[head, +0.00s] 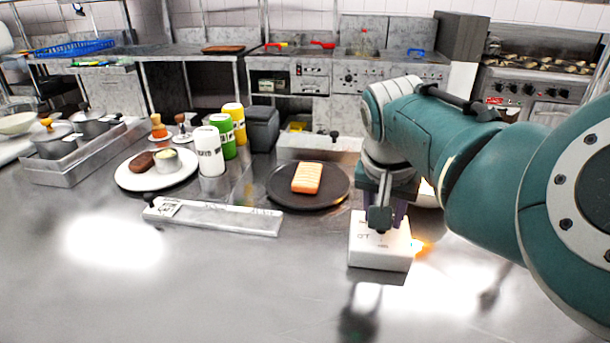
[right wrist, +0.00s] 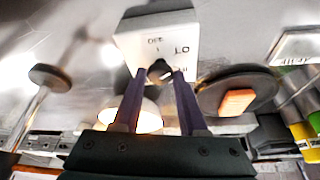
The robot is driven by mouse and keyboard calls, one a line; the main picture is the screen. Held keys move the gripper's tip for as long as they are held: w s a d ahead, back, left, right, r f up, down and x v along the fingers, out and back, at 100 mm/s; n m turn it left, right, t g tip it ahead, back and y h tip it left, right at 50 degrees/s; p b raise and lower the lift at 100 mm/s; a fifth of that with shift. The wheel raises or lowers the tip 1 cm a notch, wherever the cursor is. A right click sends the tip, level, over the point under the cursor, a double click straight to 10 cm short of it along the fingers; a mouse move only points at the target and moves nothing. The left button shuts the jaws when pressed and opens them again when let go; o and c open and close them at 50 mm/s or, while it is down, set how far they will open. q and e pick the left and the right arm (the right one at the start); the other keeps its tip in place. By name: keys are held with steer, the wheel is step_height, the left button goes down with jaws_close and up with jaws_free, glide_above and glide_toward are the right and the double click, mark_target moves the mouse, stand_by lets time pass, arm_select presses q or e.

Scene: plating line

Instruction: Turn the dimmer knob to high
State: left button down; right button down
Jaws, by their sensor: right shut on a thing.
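The dimmer is a white box (head: 378,252) on the steel counter, right of centre in the head view, with dark lettering on top. It also shows in the right wrist view (right wrist: 140,40), upside down. Its small dark knob (right wrist: 160,71) sits between the tips of my right gripper (right wrist: 159,75), whose two purple fingers are closed on it from both sides. I cannot tell where the knob points. My left gripper is not in view.
A dark plate (head: 285,200) with an orange grilled piece (head: 307,178) stands left of the dimmer. A glowing lamp (right wrist: 140,113) is close behind the box. A long label rail (head: 220,217) lies to the left. The front counter is clear.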

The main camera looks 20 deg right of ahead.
steer(key=m+g+b, duration=0.1)
steer(key=m+b, duration=0.2)
steer(key=b, duration=0.2)
steer(key=m+g+b, duration=0.1)
steer(key=m+b, duration=0.2)
steer(key=b, duration=0.2)
steer(key=m+g+h+b, duration=0.1)
steer(key=m+b, duration=0.2)
steer(key=b, duration=0.2)
steer(key=shift+w+f+m+g, duration=0.3)
steer(key=shift+w+m, duration=0.1)
steer(key=shift+a+r+m+b, duration=0.1)
steer(key=shift+r+m+b, duration=0.15)
steer(key=shift+m+b, duration=0.5)
steer(key=shift+n, duration=0.25)
steer(key=shift+c, duration=2.2)
jaws_free()
steer(key=shift+r, duration=0.1)
